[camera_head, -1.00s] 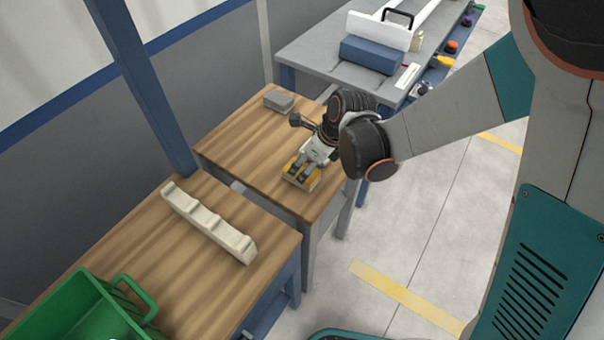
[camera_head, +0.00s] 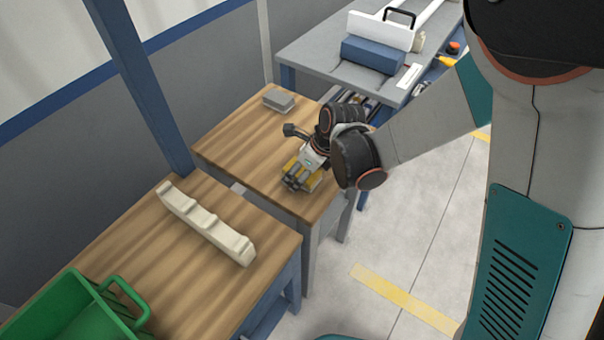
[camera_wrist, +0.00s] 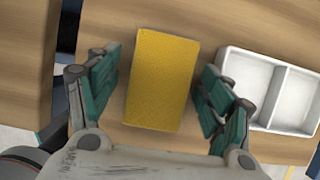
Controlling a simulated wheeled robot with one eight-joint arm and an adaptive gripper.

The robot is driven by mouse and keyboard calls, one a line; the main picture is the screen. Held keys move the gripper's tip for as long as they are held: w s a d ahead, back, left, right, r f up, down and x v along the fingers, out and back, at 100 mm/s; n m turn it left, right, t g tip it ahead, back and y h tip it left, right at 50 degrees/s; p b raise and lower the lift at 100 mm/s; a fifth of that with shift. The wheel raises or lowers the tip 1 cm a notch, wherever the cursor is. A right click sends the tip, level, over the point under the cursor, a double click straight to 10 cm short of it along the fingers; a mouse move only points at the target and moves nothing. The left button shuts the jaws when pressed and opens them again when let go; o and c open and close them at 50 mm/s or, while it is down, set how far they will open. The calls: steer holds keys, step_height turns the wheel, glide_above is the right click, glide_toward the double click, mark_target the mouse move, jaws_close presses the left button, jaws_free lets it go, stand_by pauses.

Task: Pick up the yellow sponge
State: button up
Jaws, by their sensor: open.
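The yellow sponge (camera_wrist: 163,80) lies flat on the wooden table in the wrist view, between my gripper's two fingers. In the head view the sponge (camera_head: 314,182) is partly hidden behind my gripper (camera_head: 297,182). My gripper (camera_wrist: 155,95) is open, with one teal-padded finger on each side of the sponge. A gap shows between each finger and the sponge. I cannot tell how far the fingertips are above the table.
A white two-part tray (camera_wrist: 268,90) stands right of the sponge in the wrist view. A grey block (camera_head: 278,100) lies at the table's far corner. A cream rack (camera_head: 206,224) and green crate (camera_head: 80,308) are on the nearer table. A grey bench (camera_head: 310,62) stands behind.

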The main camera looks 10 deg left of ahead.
steer(key=shift+f, duration=0.15)
stand_by(0.3)
steer(key=shift+s, duration=0.1)
steer(key=c, duration=1)
steer(key=shift+d, duration=0.1)
steer(key=shift+c, duration=0.2)
